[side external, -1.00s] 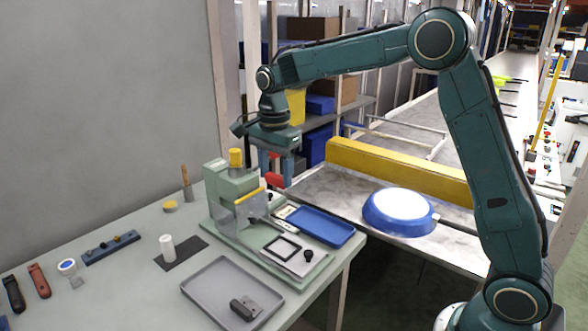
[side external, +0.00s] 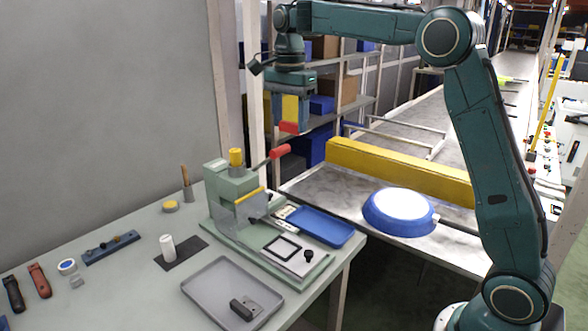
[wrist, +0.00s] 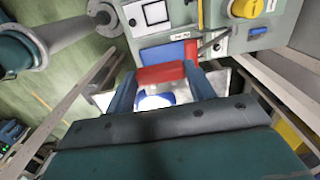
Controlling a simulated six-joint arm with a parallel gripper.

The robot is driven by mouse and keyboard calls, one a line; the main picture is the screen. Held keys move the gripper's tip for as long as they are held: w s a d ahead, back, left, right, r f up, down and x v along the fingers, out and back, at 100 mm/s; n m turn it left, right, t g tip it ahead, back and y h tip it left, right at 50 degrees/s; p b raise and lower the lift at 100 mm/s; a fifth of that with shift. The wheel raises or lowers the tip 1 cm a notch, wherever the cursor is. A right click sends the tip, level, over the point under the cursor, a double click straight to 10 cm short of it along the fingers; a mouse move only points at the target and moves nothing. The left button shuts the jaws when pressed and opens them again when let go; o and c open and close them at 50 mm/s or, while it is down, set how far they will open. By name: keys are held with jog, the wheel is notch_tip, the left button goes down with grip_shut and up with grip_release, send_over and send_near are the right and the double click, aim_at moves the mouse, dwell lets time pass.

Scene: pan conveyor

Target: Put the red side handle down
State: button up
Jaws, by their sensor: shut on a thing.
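My gripper (side external: 290,122) is shut on the red side handle (side external: 289,128) and holds it in the air above and behind the green press. In the wrist view the red side handle (wrist: 160,74) lies across between the two blue fingers (wrist: 163,88). A blue pan (side external: 400,211) with a white inside sits on the conveyor to the right, apart from my gripper.
The green press (side external: 232,187) has a raised lever with a red grip (side external: 279,151) just below my gripper. A blue tray (side external: 321,227) and a grey tray (side external: 205,279) lie on the bench. A yellow rail (side external: 400,167) runs behind the pan.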

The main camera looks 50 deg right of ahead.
jog(key=d, duration=1)
send_over(316, 230)
notch_tip(316, 230, down, 29)
jog(key=shift+f, duration=0.1)
dwell(0.4)
jog(key=shift+f, duration=2.1)
jog(key=shift+f, duration=0.1)
jog(key=o, duration=1)
